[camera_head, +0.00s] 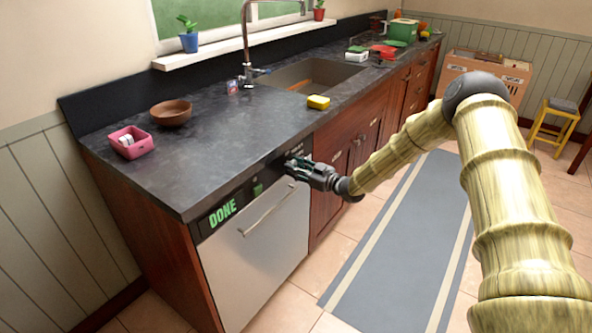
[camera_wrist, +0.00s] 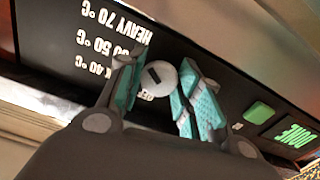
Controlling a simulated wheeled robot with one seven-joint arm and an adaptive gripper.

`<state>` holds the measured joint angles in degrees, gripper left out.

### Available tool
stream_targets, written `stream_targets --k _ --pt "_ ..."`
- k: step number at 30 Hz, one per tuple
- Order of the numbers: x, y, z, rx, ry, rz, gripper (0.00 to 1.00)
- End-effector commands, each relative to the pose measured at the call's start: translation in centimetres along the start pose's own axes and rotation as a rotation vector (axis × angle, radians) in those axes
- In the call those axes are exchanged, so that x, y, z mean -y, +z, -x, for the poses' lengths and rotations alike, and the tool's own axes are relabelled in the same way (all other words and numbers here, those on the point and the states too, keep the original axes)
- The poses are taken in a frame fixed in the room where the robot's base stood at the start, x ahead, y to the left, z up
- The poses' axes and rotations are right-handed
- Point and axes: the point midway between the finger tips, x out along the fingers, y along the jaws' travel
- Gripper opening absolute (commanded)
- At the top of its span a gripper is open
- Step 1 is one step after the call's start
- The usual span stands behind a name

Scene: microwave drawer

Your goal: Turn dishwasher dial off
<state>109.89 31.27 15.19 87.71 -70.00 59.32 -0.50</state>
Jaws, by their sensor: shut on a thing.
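The dishwasher (camera_head: 252,262) stands under the counter, with a silver door and a black control panel along its top. The panel's display reads DONE in green (camera_head: 222,213); it also shows in the wrist view (camera_wrist: 296,136). The dial (camera_wrist: 158,78) is a round, light grey knob with a dark mark, beside printed temperature labels. The OFF label shows partly just below it in the wrist view. My gripper (camera_head: 292,165) is at the right part of the panel. In the wrist view its teal-padded fingers (camera_wrist: 155,92) are on either side of the dial, shut on it.
A silver handle bar (camera_head: 268,210) runs across the door just below the panel. A green button (camera_wrist: 258,112) sits between dial and display. The counter edge (camera_head: 250,165) lies just above my gripper. The floor in front is clear, with a grey mat (camera_head: 400,250).

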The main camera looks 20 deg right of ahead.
Motion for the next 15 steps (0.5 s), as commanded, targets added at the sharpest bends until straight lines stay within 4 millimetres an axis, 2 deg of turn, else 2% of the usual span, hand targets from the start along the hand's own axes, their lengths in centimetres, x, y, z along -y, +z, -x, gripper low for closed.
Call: stream_targets --k 15 --pt "-0.16 0.2 -0.08 -0.001 0.001 0.482 0.11"
